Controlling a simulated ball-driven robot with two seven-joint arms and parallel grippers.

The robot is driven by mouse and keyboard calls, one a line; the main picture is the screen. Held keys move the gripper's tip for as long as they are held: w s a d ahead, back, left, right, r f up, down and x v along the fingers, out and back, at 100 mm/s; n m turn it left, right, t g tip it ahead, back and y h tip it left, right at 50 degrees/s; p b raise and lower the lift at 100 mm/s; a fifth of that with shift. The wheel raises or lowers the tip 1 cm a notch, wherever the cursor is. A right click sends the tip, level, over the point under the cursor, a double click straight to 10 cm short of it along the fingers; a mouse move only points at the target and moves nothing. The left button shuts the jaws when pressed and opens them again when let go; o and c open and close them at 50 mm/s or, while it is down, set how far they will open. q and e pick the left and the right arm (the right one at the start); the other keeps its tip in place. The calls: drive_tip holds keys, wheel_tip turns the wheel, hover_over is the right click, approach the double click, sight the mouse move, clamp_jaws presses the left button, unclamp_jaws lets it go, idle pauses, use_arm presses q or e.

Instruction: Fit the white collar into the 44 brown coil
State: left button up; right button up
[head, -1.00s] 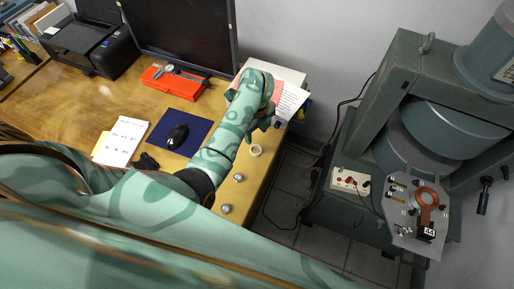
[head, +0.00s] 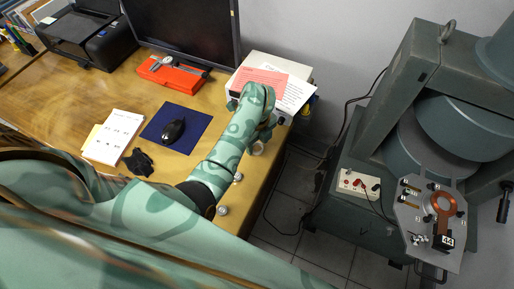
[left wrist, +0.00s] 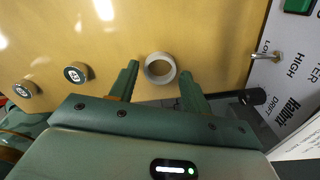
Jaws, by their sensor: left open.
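The white collar (head: 258,149) lies on the wooden table near its right edge, partly hidden by my left gripper in the head view. In the left wrist view the collar (left wrist: 150,76) is an open ring seen from above. My left gripper (left wrist: 158,72) is open, with one finger on each side of the collar and nothing held. I cannot tell how high the fingertips are above the table. The brown coil (head: 432,204) is a ring on a grey plate at the right, beside a black "44" label (head: 447,241). My right gripper is not in view.
Two small round metal pieces (head: 238,178) (head: 222,211) stand along the table edge near the collar. A white box (head: 262,66) with papers stands behind my left gripper. A floor gap separates the table from the grey machine (head: 385,110). A control panel (head: 358,185) sits left of the coil.

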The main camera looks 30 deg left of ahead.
use_arm(q)
drive_tip(key=shift+c, duration=0.3)
drive_tip(key=c, duration=0.6)
drive_tip(key=shift+r+p, duration=2.1)
drive_tip(key=shift+r, duration=0.5)
drive_tip(key=shift+c, duration=0.2)
drive_tip(key=shift+f, duration=0.1)
